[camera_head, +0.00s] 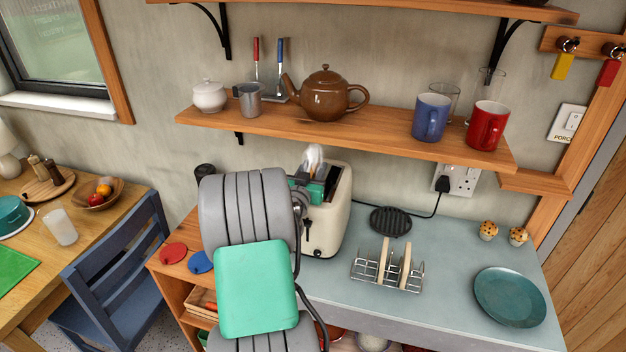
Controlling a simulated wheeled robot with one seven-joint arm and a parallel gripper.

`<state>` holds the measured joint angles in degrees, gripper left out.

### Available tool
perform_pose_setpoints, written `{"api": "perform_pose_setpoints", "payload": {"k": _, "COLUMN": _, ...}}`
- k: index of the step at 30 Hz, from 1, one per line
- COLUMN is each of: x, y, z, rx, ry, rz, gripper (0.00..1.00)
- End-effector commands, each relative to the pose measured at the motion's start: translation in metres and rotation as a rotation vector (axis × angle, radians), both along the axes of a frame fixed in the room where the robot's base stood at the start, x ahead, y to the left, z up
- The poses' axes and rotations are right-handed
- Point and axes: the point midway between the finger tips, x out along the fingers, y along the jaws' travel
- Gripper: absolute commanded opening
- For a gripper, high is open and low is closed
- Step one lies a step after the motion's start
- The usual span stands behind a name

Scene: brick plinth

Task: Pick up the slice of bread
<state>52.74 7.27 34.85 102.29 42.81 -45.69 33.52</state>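Two pale slices of bread (405,266) stand upright, side by side, in a wire toast rack (359,272) on the grey-blue worktop. They are seen nearly edge-on. A cream toaster (330,226) stands to the left of the rack. My arm reaches up in front of the toaster's left side. What seems to be the end of my arm, with my gripper (313,160), is above the toaster's top, left of and apart from the rack. My arm hides much of this area. I cannot make out the fingers or anything between them, nor what is in the toaster slots.
A wooden shelf (380,140) with a brown teapot (325,98), a blue mug (430,118) and a red mug (486,127) overhangs the worktop's back. A dark round trivet (390,221) lies behind the rack. A teal plate (510,297) lies at right. Worktop between rack and plate is clear.

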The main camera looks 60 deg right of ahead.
Motion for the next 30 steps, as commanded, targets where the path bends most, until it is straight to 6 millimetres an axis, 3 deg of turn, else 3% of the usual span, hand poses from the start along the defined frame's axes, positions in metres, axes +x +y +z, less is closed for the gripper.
{"api": "perform_pose_setpoints", "payload": {"k": 3, "x": 0.0002, "y": 0.0004, "z": -0.0005, "rx": 0.0, "ry": 0.0, "rz": 0.0, "gripper": 0.37}}
{"api": "perform_pose_setpoints", "payload": {"k": 17, "x": 0.0002, "y": 0.0007, "z": -0.0003, "rx": 0.0, "ry": 0.0, "rz": 0.0, "gripper": 0.0}}
{"api": "perform_pose_setpoints", "payload": {"k": 30, "x": 0.0002, "y": 0.0007, "z": -0.0003, "rx": 0.0, "ry": 0.0, "rz": 0.0, "gripper": 0.0}}
